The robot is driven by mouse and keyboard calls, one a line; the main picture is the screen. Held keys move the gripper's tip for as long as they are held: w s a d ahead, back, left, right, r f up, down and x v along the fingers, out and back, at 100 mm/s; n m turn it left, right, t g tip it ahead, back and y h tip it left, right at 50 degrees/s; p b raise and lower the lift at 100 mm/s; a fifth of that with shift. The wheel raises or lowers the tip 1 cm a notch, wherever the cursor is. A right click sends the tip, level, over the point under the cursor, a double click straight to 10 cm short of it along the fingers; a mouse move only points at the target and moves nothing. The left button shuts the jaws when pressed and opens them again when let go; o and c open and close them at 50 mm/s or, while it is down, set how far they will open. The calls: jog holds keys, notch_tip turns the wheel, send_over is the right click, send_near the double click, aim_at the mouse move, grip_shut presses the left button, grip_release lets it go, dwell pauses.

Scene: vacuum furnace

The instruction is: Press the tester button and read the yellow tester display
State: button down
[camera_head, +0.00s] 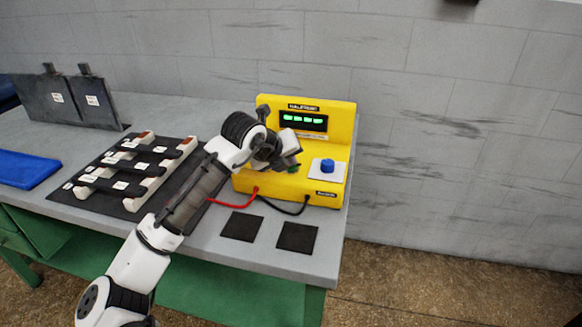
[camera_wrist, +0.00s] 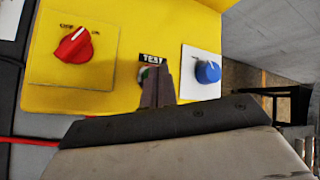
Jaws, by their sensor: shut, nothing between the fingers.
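The yellow tester (camera_head: 335,110) stands at the right end of the bench. Its display (camera_head: 303,119) is lit with a row of short green marks, too small to read surely. In the wrist view, the yellow panel (camera_wrist: 120,40) carries a TEST label (camera_wrist: 152,58) with a green button (camera_wrist: 142,73) below it, partly hidden by my fingers. My gripper (camera_head: 296,160) is shut and empty over the tester's sloped front. In the wrist view, its fingertips (camera_wrist: 157,72) overlap the button; I cannot tell whether they touch it.
A red knob (camera_wrist: 75,46) and a blue knob (camera_wrist: 208,72) flank the button. Red (camera_head: 232,205) and black (camera_head: 285,210) leads run from the tester's front. Two dark pads (camera_head: 297,237) lie before it. A black rack (camera_head: 125,205) with white-ended bars and a blue tray (camera_head: 27,168) lie left.

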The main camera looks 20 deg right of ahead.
jog(key=shift+f, duration=0.2)
dwell(0.3)
jog(key=shift+r, duration=0.15)
jog(key=shift+r+p, duration=0.5)
jog(key=shift+r, duration=0.15)
jog(key=shift+r, duration=0.1)
notch_tip(320, 180, up, 5)
jog(key=p, duration=0.3)
jog(key=shift+p, duration=0.3)
dwell(0.4)
